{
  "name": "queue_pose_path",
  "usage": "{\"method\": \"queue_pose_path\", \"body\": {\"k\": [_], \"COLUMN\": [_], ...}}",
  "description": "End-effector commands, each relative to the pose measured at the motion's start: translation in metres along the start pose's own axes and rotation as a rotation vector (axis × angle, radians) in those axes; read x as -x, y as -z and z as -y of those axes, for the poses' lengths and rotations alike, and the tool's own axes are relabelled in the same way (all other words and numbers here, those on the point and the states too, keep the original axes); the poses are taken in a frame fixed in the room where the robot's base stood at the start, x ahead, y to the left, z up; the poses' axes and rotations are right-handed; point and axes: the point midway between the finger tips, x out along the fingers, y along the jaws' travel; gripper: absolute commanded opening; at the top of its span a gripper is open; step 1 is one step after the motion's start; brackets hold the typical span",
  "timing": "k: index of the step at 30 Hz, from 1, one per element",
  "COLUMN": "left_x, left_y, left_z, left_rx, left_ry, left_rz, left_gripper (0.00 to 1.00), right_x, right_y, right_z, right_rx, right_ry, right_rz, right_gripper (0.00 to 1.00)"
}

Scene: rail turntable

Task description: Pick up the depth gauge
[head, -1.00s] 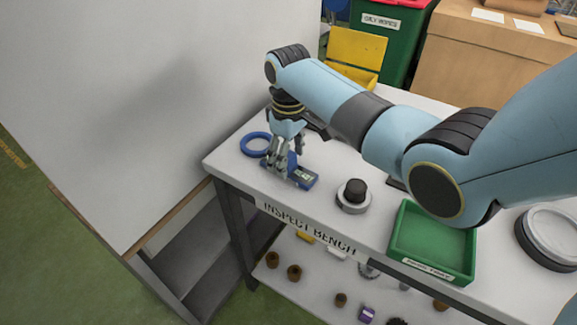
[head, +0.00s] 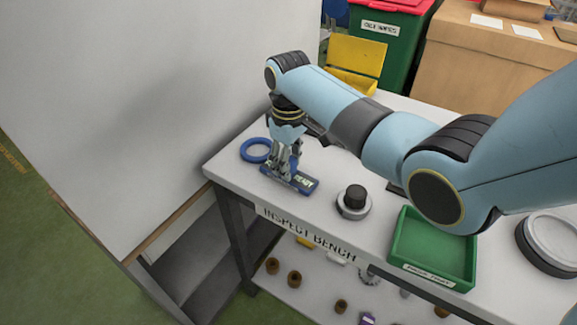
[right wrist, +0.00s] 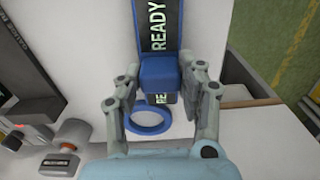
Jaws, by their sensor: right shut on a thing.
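The depth gauge, as I take it, is a blue device (head: 302,184) with a dark display, at the near left corner of the bench (head: 240,190). My right gripper (head: 284,168) points down over it, with its fingers closed around its raised blue part. In the right wrist view this blue block (right wrist: 158,73) sits between the two fingers of my right gripper (right wrist: 161,84), and a dark strip reading "READY" (right wrist: 158,25) extends beyond it. The gauge appears to rest on the bench top. My left gripper is not in view.
A blue ring (head: 256,150) lies just left of the gauge; a round grey piece with a black knob (head: 354,201) stands to the right. A green tray (head: 399,240) is further right. A tall white panel (head: 130,90) rises beside the bench's left end.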

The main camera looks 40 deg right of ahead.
Motion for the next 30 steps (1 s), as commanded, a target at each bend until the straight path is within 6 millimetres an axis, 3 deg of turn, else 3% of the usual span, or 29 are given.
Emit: {"method": "queue_pose_path", "body": {"k": [5,9,21,30], "left_x": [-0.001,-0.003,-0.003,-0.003], "left_y": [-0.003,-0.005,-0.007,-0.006], "left_z": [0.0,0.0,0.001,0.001], "left_rx": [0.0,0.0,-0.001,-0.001], "left_ry": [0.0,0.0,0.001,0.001], "left_rz": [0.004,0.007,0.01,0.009], "left_gripper": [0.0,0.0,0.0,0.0], "right_x": [0.015,0.042,0.093,0.109], "right_y": [0.001,0.002,-0.089,-0.114], "right_z": [-0.001,-0.001,-0.018,-0.021], "right_rx": [0.0,0.001,0.001,0.0], "right_ry": [-0.002,-0.003,-0.005,-0.001], "right_rz": [-0.003,-0.006,0.0,0.0], "right_gripper": [0.0,0.0,0.0,0.0]}}
